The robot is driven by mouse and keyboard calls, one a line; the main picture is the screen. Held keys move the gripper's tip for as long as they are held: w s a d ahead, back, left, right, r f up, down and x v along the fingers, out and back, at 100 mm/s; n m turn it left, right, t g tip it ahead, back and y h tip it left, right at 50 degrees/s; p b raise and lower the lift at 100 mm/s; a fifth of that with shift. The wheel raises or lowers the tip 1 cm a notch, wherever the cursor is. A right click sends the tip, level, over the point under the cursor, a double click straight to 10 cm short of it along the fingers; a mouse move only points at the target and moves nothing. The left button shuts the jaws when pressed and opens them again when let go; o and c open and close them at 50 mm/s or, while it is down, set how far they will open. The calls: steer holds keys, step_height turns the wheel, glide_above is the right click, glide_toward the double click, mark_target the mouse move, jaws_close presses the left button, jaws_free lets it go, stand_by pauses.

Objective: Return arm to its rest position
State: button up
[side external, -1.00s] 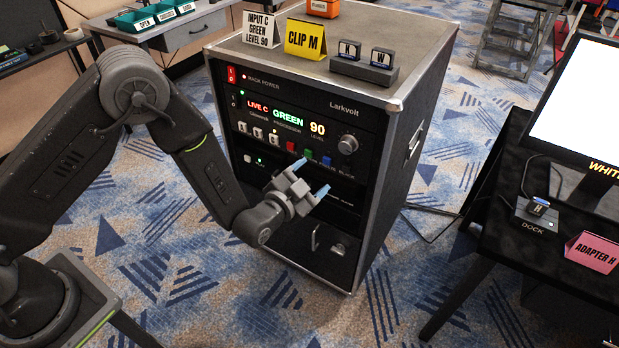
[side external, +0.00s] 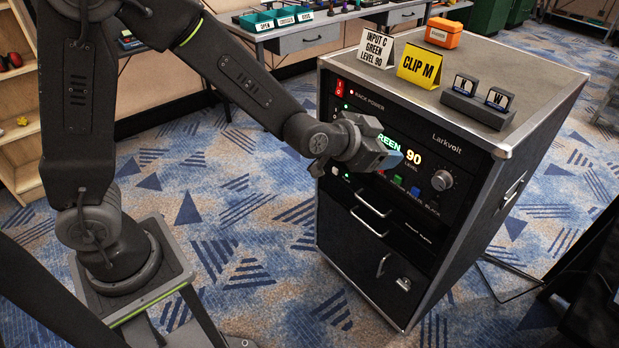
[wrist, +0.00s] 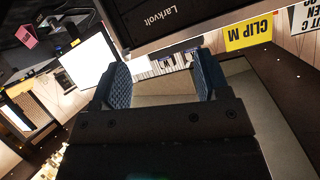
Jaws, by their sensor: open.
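My gripper (side external: 392,161) is in front of the upper part of the black rack case (side external: 475,235) in the side view, covering part of its display. In the wrist view its two dark, ridged fingers (wrist: 163,82) stand apart with nothing held between them. The rack's Larkvolt panel (wrist: 170,18) shows at the top of the wrist view. My arm reaches across from its stand at the left, with one link upright and the other sloping down to the gripper. Whether the gripper touches the rack cannot be told from the side view.
On the rack top stand a white card (side external: 376,47), a yellow CLIP M sign (side external: 420,66), an orange box (side external: 443,33) and a holder with K and W blocks (side external: 478,103). A drawer handle (side external: 370,221) juts from the rack front. Patterned carpet (side external: 250,255) lies open between stand and rack.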

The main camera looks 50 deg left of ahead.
steer(key=s+a+r+n+g, duration=0.1)
steer(key=s+a+r+g, duration=0.1)
steer(key=s, duration=0.7)
steer(key=s+a+r+n+g+y, duration=0.1)
steer(key=s+a+r+n+g, duration=0.1)
steer(key=s+a, duration=0.3)
steer(key=s+a+r+n+g, duration=0.1)
steer(key=s+a+r+g, duration=0.2)
steer(key=s, duration=0.9)
steer(key=shift+s+a+r+n+y, duration=0.3)
steer(key=shift+s+r+y, duration=0.1)
steer(key=shift+r, duration=0.15)
steer(key=shift+w+d, duration=0.1)
